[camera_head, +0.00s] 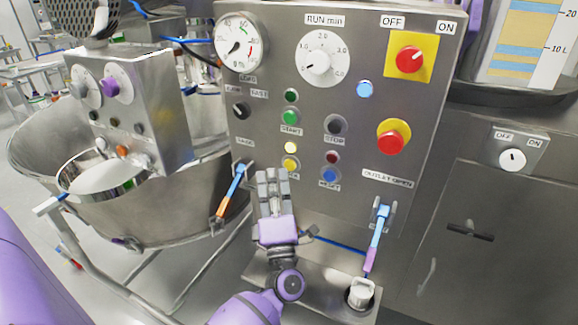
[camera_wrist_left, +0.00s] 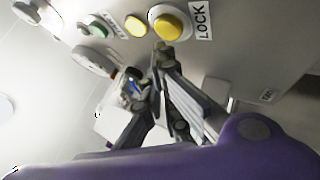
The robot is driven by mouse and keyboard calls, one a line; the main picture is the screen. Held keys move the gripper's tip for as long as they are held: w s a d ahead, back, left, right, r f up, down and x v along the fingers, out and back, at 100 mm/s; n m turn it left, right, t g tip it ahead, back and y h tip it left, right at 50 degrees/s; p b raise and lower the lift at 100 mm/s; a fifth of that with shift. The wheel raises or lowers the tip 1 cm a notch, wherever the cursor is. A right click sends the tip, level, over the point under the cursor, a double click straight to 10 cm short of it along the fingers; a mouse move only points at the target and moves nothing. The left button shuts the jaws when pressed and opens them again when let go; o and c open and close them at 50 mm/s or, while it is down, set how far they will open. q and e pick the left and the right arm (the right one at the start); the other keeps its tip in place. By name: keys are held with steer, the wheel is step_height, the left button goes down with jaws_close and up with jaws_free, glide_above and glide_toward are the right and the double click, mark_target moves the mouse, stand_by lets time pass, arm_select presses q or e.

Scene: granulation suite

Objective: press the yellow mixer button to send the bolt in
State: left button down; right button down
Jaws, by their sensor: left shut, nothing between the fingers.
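The steel control panel (camera_head: 345,115) faces me. Its yellow button (camera_head: 290,163) sits low on the panel under a lit yellow lamp (camera_head: 290,147). In the left wrist view the yellow button (camera_wrist_left: 170,22) is large and round, beside a LOCK label (camera_wrist_left: 201,20). My left gripper (camera_head: 271,174) is shut and empty, just below and left of the button in the head view. In the left wrist view its fingertips (camera_wrist_left: 166,52) are close to the button's edge; I cannot tell whether they touch. I cannot make out the bolt. My right gripper is out of view.
A blue button (camera_head: 329,175), green button (camera_head: 290,117) and red emergency knob (camera_head: 391,142) are on the same panel. Blue-handled levers hang left (camera_head: 236,184) and right (camera_head: 378,236) of my gripper. A steel bowl (camera_head: 40,150) stands at left.

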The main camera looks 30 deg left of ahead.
arm_select(q)
steer(key=s, duration=0.5)
steer(key=shift+d+p, duration=0.2)
steer(key=shift+p, duration=0.2)
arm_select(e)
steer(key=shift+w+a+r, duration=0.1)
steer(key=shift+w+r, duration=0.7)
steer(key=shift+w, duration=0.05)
arm_select(q)
steer(key=shift+w, duration=0.1)
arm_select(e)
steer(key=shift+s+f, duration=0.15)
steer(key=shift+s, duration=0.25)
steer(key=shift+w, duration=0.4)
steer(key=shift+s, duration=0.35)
